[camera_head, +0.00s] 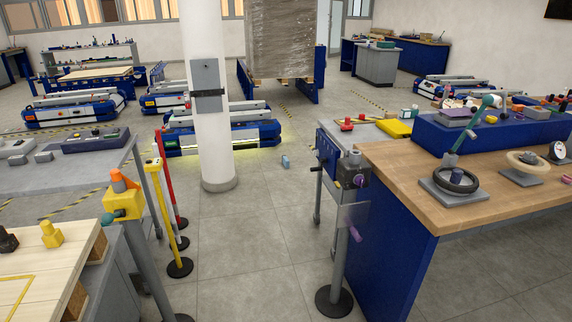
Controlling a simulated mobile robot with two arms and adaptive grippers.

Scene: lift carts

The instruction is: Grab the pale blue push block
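A small pale blue block (285,161) stands on the grey tiled floor in the middle distance, right of the white pillar. It looks apart from everything around it. It is too small in view to make out its details. Neither of my grippers shows in the head view.
A white pillar (207,110) stands left of the block. Blue lift carts (75,107) fill the back left. Thin yellow (165,205) and red posts stand left. The central floor is clear.

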